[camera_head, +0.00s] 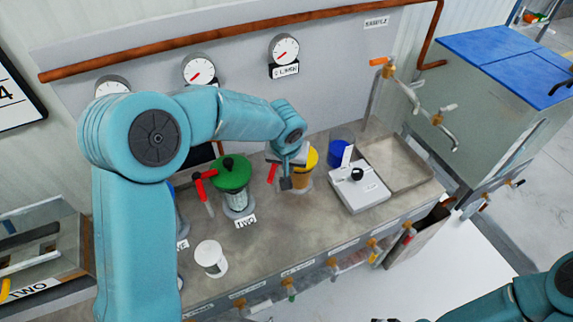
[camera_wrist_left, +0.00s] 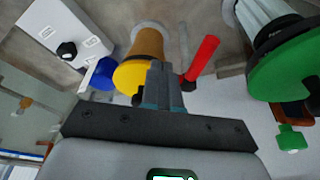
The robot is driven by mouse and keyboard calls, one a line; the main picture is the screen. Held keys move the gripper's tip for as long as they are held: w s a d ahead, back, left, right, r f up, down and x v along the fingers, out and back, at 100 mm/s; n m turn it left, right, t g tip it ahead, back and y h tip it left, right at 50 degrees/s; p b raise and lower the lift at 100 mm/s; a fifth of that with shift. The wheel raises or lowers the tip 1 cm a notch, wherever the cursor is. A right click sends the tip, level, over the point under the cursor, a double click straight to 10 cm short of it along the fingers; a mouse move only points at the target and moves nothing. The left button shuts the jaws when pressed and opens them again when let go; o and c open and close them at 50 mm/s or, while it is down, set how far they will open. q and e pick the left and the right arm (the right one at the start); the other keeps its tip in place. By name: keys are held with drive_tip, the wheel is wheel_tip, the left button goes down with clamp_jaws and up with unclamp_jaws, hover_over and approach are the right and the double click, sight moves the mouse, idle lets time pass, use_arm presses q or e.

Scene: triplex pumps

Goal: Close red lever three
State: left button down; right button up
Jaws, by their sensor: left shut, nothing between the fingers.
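The yellow-topped pump (camera_head: 303,167) stands on the bench, partly hidden by my left gripper. A red lever (camera_head: 271,173) shows at its left side in the head view, partly covered by my arm. In the left wrist view, a red lever (camera_wrist_left: 203,57) slants up just right of my fingers, and the yellow pump top (camera_wrist_left: 131,77) is behind and left of them. My left gripper (camera_head: 286,184) is shut and empty, pointing down; it also shows in the wrist view (camera_wrist_left: 161,76). I cannot tell whether it touches the lever. My right gripper is out of view.
The green-topped pump (camera_head: 231,172), labelled TWO, has its own red lever (camera_head: 202,190). A white box with a black knob (camera_head: 358,188) and a blue cup-like item (camera_head: 340,153) stand to the right. A white cup (camera_head: 211,258) is in front. Gauges and a copper pipe line the back panel.

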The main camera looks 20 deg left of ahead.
use_arm(q)
drive_tip(key=shift+w+a, duration=0.1)
drive_tip(key=shift+w, duration=0.1)
drive_tip(key=shift+f, duration=0.1)
drive_tip(key=shift+w+d+n+g+y+b, duration=0.15)
drive_tip(key=shift+w+n+y+b, duration=0.25)
drive_tip(key=shift+n+b, duration=1)
drive_tip(key=shift+w+d+n+g+y+b, duration=0.15)
drive_tip(key=shift+w+n+b, duration=0.6)
drive_tip(key=shift+b, duration=1.15)
drive_tip(key=shift+w+a+n+y+b, duration=0.1)
drive_tip(key=shift+n+y+b, duration=0.2)
drive_tip(key=shift+n, duration=0.55)
drive_tip(key=shift+w, duration=0.3)
idle(1.5)
